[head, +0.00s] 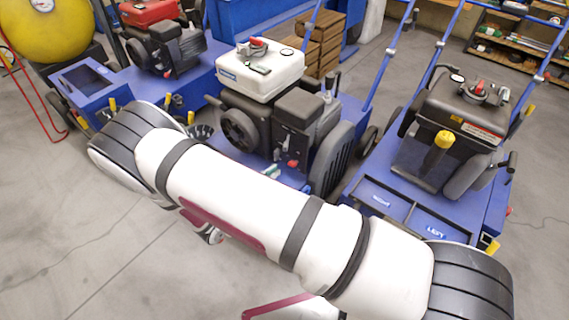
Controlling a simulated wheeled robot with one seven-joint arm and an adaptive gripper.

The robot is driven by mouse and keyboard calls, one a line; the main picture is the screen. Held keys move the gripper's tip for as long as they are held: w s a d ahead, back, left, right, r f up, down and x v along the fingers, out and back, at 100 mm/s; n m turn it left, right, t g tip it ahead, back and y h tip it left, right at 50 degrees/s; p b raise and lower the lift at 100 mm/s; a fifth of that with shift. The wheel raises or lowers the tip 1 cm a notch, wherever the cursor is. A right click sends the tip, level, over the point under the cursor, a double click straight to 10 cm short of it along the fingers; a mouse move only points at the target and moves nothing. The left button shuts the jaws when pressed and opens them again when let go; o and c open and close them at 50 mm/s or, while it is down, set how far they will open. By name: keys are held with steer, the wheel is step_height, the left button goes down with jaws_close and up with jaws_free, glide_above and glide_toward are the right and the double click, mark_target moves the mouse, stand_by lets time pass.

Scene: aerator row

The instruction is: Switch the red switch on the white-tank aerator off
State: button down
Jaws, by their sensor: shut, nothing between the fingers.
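The white-tank aerator stands in the middle of the head view, with a white tank (262,74) on top of a dark engine (298,110) and a blue deck. A small red switch (292,163) shows low on the front of the engine's black housing. It is too small to tell which way it is set. My white arm crosses the view in front of this machine and covers the lower front of its deck. I cannot make out my gripper; it seems hidden by my arm or outside the picture.
A blue aerator with a black tank (465,105) stands at the right, and one with a red tank (150,12) at the left. A yellow round tank (45,30) and red hose (28,85) are at far left. Wooden crates (325,35) stand behind. Grey floor (60,220) is open at the lower left.

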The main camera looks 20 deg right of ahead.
mark_target(295, 163)
steer(key=b+x, duration=0.2)
steer(key=x, duration=0.7)
steer(key=shift+w+d+b, duration=0.15)
steer(key=shift+d+b, duration=0.1)
steer(key=shift+b, duration=0.1)
